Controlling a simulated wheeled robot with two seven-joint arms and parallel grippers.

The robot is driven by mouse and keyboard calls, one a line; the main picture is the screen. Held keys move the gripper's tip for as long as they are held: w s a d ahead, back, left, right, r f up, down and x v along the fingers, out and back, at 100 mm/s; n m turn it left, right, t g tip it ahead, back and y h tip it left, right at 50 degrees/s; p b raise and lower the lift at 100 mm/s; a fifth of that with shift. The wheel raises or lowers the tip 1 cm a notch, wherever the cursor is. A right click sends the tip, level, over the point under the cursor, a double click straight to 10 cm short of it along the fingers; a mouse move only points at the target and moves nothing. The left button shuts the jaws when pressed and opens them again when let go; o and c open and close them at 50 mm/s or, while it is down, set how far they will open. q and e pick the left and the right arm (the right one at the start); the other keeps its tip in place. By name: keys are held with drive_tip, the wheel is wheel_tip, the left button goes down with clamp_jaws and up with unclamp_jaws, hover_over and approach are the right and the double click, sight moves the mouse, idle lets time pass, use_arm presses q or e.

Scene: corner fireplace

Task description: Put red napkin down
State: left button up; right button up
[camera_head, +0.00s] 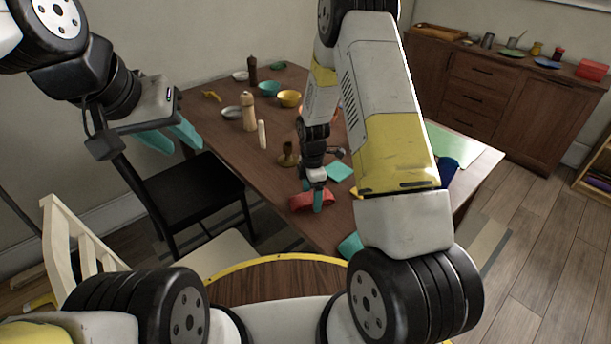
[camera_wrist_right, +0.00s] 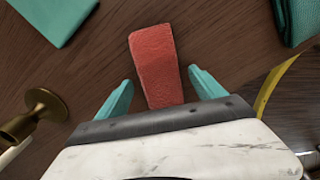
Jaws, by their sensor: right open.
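The red napkin (camera_head: 302,199) lies on the dark wooden dining table (camera_head: 225,150), near its front long edge. My right gripper (camera_head: 316,200) is down at the napkin. In the right wrist view the red napkin (camera_wrist_right: 155,62) is a folded strip, with its near end between the open fingers of my right gripper (camera_wrist_right: 161,80). There is a gap between the napkin and each finger. The wrist body hides the napkin's nearest end. My left gripper (camera_head: 184,148) hangs empty above the black chair at the left, its teal fingers apart.
A teal napkin (camera_head: 339,172) lies close behind the red one. A brass candle holder (camera_head: 288,155) stands left of it. A black chair (camera_head: 195,190) is at the table's left side.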

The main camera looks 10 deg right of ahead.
wheel_tip(320, 180, up, 12)
drive_tip(key=f, duration=0.1)
wheel_tip(320, 180, up, 10)
drive_tip(key=m+t, duration=0.1)
drive_tip(key=m, duration=0.3)
hover_over(312, 196)
drive_tip(key=s, duration=0.2)
drive_tip(key=s+d+r+m+t+y, duration=0.1)
drive_tip(key=s+r+m+t, duration=0.1)
drive_tip(key=s+r+m, duration=0.5)
drive_tip(key=s+d+r+m+t+y, duration=0.1)
drive_tip(key=s+r+m+t, duration=0.2)
drive_tip(key=s+r+m, duration=0.5)
drive_tip(key=s+r, duration=0.2)
drive_tip(key=s, duration=0.5)
drive_tip(key=shift+d+r+m, duration=0.25)
drive_tip(key=shift+d+m, duration=0.05)
